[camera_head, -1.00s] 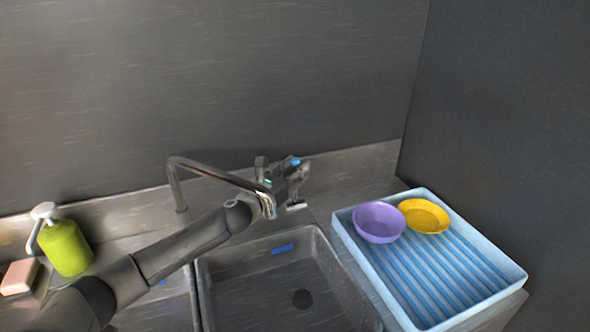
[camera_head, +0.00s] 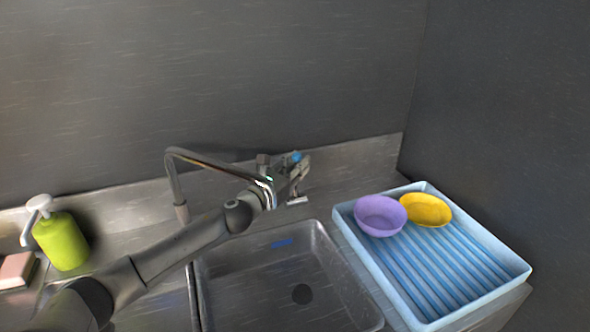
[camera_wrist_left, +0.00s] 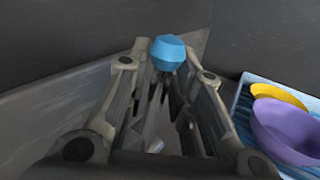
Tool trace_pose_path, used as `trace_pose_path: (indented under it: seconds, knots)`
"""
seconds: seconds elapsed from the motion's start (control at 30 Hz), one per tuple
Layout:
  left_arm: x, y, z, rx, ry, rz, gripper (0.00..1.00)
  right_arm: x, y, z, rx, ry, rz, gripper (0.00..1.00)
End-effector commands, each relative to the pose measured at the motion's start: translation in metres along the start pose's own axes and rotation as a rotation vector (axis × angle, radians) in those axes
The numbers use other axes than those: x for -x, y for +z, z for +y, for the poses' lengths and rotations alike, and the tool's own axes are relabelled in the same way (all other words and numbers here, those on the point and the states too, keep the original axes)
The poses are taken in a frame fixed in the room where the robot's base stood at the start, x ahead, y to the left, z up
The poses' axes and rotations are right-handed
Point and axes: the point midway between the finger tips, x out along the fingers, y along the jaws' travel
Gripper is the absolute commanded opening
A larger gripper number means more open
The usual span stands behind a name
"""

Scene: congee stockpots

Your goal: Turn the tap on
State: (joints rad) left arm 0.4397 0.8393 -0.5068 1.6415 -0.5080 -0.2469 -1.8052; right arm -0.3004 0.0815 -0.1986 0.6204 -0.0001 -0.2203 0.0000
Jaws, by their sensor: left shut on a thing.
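The tap's metal spout (camera_head: 205,160) arches over the sink from its base at the back ledge. A blue tap knob (camera_head: 296,157) shows at the back right of the sink. My left gripper (camera_head: 299,178) is at the knob, behind the sink. In the left wrist view the blue knob (camera_wrist_left: 168,53) sits at the fingertips, and my left gripper (camera_wrist_left: 166,75) is shut on it. The gripper hides the lower part of the knob. No water shows at the spout. My right gripper is in neither view.
A metal sink basin (camera_head: 340,275) lies below the tap. A light blue drying tray (camera_head: 450,312) holds a purple bowl (camera_head: 380,216) and a yellow bowl (camera_head: 426,209) on the right. A green soap bottle (camera_head: 62,243) and a pink soap or sponge (camera_head: 16,270) stand on the left.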

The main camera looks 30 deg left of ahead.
Motion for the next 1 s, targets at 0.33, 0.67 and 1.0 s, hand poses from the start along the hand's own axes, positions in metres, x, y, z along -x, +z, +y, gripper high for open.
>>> trace_pose_path:
  seconds: [0.33,0.67,1.0]
  knots:
    - [0.014,-0.009,-0.021,-0.16,0.001,-0.109,0.0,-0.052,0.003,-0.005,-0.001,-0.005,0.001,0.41]
    - [0.023,-0.009,-0.033,-0.272,0.001,-0.182,0.0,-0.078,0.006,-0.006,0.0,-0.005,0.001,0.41]
    - [0.023,-0.007,-0.034,-0.281,0.001,-0.188,0.0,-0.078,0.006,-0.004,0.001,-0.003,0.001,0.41]
